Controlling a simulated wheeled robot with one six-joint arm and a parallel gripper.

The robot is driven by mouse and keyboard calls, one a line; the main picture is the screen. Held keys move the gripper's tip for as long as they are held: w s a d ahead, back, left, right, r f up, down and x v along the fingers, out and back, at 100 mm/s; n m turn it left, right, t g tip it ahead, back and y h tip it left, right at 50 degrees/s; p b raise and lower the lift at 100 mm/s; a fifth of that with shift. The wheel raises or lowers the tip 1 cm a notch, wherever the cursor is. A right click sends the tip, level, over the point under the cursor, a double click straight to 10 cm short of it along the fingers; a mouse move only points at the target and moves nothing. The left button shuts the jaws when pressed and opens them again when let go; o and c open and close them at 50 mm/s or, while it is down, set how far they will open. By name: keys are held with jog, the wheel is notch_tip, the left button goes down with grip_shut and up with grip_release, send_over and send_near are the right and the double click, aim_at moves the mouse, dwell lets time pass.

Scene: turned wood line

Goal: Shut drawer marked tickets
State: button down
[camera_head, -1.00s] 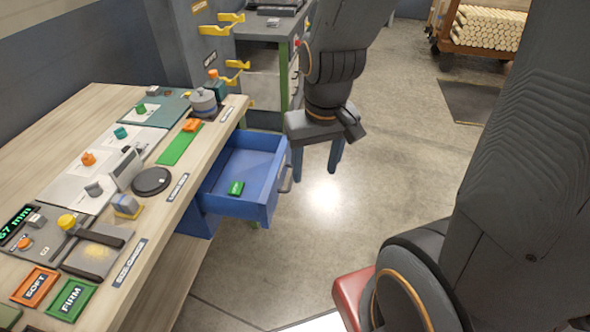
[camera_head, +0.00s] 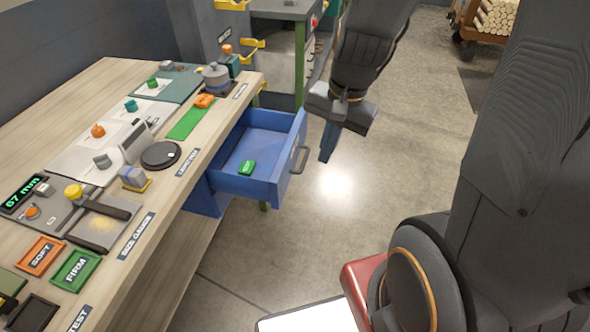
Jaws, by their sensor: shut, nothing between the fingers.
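The blue drawer (camera_head: 262,187) stands pulled out from the right side of the wooden bench. A small green block (camera_head: 246,167) lies inside it. The drawer's grey handle (camera_head: 299,160) is on its front face, to the right. No label on the drawer front can be read from here. My gripper (camera_head: 327,152) is shut and empty, to the right of the drawer front. It points down and appears apart from the handle.
The wooden bench (camera_head: 160,213) carries a green mat (camera_head: 192,120), a black round disc (camera_head: 161,155), and soft (camera_head: 40,256) and firm (camera_head: 74,270) trays. A grey cabinet stands behind. The floor (camera_head: 370,190) right of the drawer is clear.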

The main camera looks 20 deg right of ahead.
aim_at(300, 171)
jog(key=w+d+f+m+t+y+b, duration=0.1)
jog(key=w+d+f+m+y+b, duration=0.15)
jog(key=w+f+m+b, duration=0.9)
jog(key=a+f+m+p, duration=0.1)
jog(key=f, duration=0.1)
jog(key=a+f+m+p, duration=0.1)
jog(key=a+f+p, duration=0.1)
jog(key=a+f+m+p, duration=0.1)
jog(key=a+f+m, duration=0.1)
jog(key=shift+s+f, duration=0.1)
jog(key=shift+s, duration=0.25)
jog(key=shift+w+a+p, duration=0.4)
jog(key=shift+w+a, duration=0.05)
jog(key=shift+a, duration=0.25)
